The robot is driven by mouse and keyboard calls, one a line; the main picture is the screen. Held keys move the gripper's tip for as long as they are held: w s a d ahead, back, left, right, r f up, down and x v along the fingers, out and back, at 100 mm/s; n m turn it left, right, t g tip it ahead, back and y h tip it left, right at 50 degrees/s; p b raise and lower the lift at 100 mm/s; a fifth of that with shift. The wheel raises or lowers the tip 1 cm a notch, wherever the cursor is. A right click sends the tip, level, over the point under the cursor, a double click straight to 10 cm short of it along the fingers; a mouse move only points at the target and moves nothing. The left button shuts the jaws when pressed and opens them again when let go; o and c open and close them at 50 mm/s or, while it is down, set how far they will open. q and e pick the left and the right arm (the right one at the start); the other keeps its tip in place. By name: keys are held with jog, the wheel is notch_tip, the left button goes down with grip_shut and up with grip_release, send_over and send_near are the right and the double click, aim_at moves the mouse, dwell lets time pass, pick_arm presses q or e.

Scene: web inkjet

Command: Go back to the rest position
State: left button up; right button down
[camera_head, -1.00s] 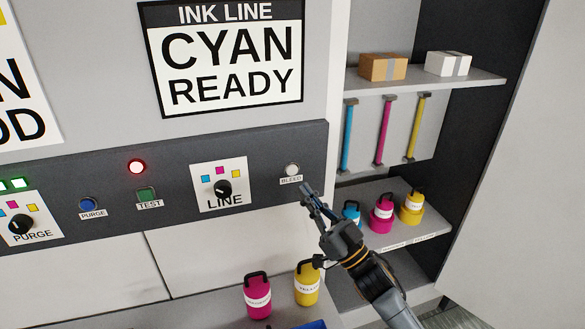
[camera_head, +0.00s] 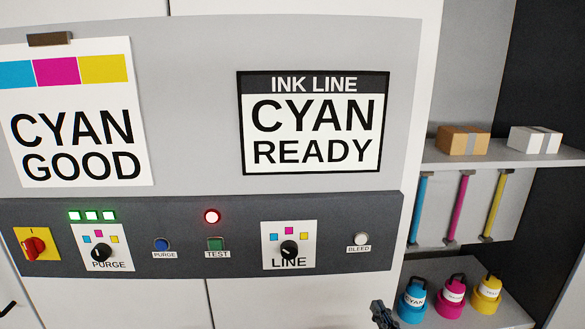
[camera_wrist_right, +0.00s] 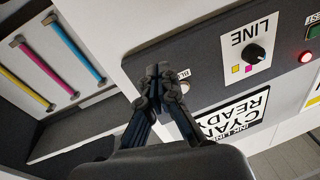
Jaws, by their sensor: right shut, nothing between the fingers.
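My right gripper (camera_head: 381,312) shows only at its tip at the bottom edge of the head view, below the BLEED button. In the right wrist view my right gripper (camera_wrist_right: 158,85) is shut with nothing between the fingers. Its tips overlap the view of the BLEED label there, and part of that label is hidden. I cannot tell the exact distance to the panel. The BLEED button (camera_head: 361,239) is pale and unlit. The sign (camera_head: 314,122) reads INK LINE CYAN READY. My left gripper is not in view.
The control panel (camera_head: 330,211) carries the LINE knob (camera_head: 289,249), PURGE knob (camera_head: 101,252) and a lit red lamp (camera_head: 212,216). At right, a shelf holds cyan (camera_head: 412,301), magenta (camera_head: 452,297) and yellow (camera_head: 487,294) bottles, close to the gripper. Boxes (camera_head: 462,140) stand above.

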jog(key=s+d+f+g+h, duration=0.1)
jog(key=s+f+g+h, duration=0.2)
jog(key=s+f+g, duration=0.95)
jog(key=s+f, duration=0.1)
jog(key=s, duration=0.6)
jog(key=s+f+g, duration=0.3)
jog(key=s, duration=0.6)
jog(key=s+f+n+g+b, duration=0.1)
jog(key=s+f+b, duration=0.2)
jog(key=f, duration=2.7)
jog(key=s+d+f+g+b, duration=0.1)
jog(key=s+d+f, duration=0.1)
jog(key=s+f, duration=1.4)
jog(key=shift+d+f, duration=0.15)
jog(key=shift+d, duration=0.15)
jog(key=shift+s, duration=0.1)
